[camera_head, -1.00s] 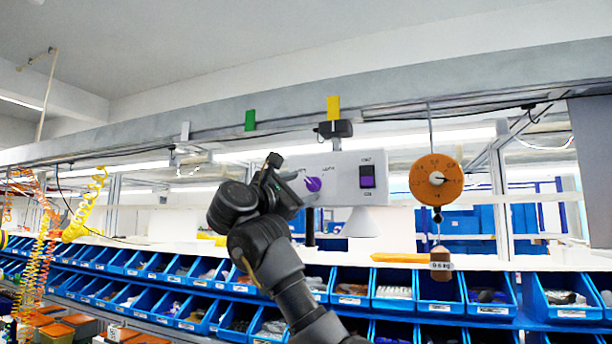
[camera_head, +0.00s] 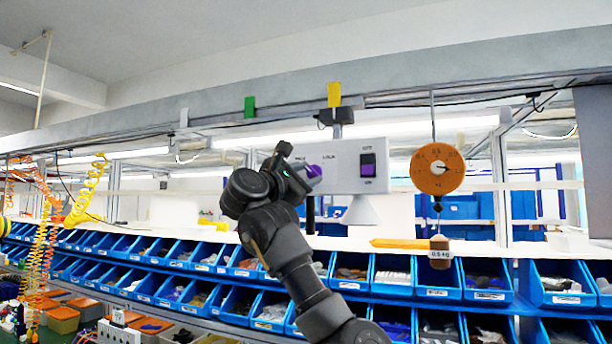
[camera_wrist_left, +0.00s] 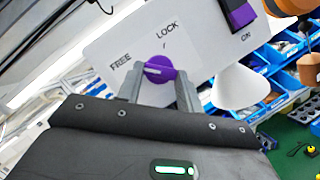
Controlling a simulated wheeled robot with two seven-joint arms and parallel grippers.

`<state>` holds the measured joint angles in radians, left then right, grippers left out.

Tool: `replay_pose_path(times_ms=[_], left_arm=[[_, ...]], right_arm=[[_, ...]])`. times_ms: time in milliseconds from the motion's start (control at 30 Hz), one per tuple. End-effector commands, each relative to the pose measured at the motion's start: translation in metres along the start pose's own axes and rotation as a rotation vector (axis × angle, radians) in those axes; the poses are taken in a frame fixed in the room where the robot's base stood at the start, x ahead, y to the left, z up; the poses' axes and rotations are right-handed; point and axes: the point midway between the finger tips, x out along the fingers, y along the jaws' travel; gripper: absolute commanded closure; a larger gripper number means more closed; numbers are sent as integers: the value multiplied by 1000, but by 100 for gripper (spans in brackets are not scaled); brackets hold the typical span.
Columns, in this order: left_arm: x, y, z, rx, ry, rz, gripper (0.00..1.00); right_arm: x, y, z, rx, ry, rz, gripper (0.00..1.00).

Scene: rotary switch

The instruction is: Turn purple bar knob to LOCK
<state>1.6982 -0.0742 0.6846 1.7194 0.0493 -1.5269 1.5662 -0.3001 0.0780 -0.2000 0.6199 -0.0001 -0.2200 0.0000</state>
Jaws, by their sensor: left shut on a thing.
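The purple bar knob (camera_head: 314,171) sits on the front of a white panel (camera_head: 344,160). In the wrist view the knob (camera_wrist_left: 160,71) has a white mark near its left end, on the side of the word FREE. The word LOCK is above the knob, with a short tick under it. My left gripper (camera_head: 305,171) is at the panel's left part. In the wrist view its two grey fingers (camera_wrist_left: 158,84) stand on either side of the knob, shut on it. My gripper hides part of the knob in the head view. My right gripper is in neither view.
A purple rocker switch (camera_head: 368,165) is on the same panel, right of the knob. An orange round dial (camera_head: 437,169) with a small hanging weight (camera_head: 439,252) is further right. Rows of blue bins (camera_head: 350,271) run below.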

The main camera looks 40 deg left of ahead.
Motion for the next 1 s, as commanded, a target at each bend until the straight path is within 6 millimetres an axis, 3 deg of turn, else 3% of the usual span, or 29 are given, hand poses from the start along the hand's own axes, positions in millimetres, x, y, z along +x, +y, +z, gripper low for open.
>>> replay_pose_path(times_ms=[367, 700, 1000], left_arm=[[-1, -1, -3, 110, 1, -47, 86], [-1, 2, -2, 385, 1, -163, 86], [0, 5, 0, 649, 1, -274, 86]], right_arm=[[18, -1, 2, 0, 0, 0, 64], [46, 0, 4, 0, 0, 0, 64], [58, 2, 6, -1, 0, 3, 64]])
